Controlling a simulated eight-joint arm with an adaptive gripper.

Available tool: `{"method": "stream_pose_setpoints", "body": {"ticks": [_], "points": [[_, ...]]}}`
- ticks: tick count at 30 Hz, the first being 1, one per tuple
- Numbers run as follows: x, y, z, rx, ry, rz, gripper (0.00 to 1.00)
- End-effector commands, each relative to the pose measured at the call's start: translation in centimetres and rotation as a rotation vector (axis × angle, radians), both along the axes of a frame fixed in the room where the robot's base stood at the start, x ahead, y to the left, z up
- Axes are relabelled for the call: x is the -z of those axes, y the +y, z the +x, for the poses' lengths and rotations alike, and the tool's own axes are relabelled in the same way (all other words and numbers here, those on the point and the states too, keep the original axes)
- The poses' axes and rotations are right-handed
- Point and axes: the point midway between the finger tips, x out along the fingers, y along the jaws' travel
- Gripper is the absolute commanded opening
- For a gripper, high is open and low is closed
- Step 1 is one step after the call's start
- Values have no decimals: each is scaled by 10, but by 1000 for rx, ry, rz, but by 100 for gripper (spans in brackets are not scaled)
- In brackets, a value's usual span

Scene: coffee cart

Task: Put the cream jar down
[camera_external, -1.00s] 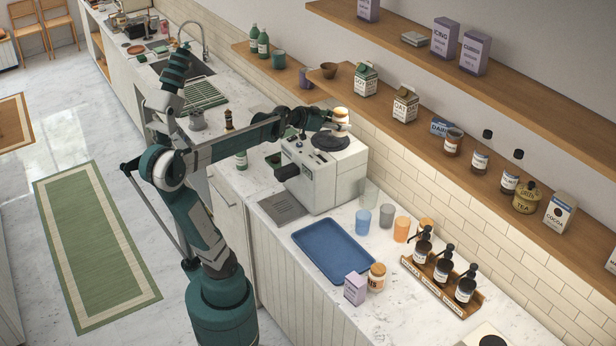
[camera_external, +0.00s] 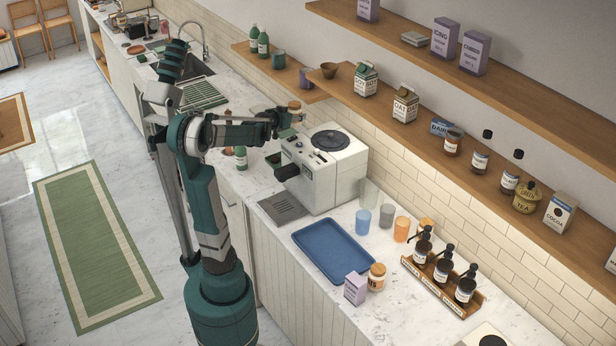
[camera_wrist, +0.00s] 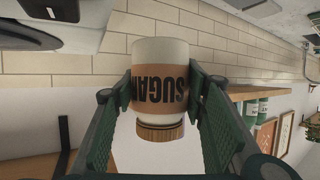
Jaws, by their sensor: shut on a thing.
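My gripper (camera_external: 286,117) is shut on a jar (camera_external: 295,106), held in the air left of the white coffee machine (camera_external: 325,168). In the wrist view the jar (camera_wrist: 160,62) is cream-white with a brown band, dark letters that seem to read SUGAR, and a wooden lid. It appears upside down there, between the two green finger pads of my gripper (camera_wrist: 160,95). I see no cream label on it. A similar pale jar with an orange-brown lid (camera_external: 377,277) stands on the counter by the blue tray; its label is too small to read.
The blue tray (camera_external: 333,250) is empty. A lilac carton (camera_external: 355,288), several cups (camera_external: 387,215) and a wooden bottle rack (camera_external: 441,285) stand near it. A wall shelf (camera_external: 330,84) runs behind. A green-capped bottle (camera_external: 241,157) stands left of the machine.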

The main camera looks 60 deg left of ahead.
Motion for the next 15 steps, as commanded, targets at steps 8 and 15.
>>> {"method": "stream_pose_setpoints", "body": {"ticks": [8,15], "points": [[36,44,-9,-124,0,1,21],[61,85,-18,-225,1,2,21]]}}
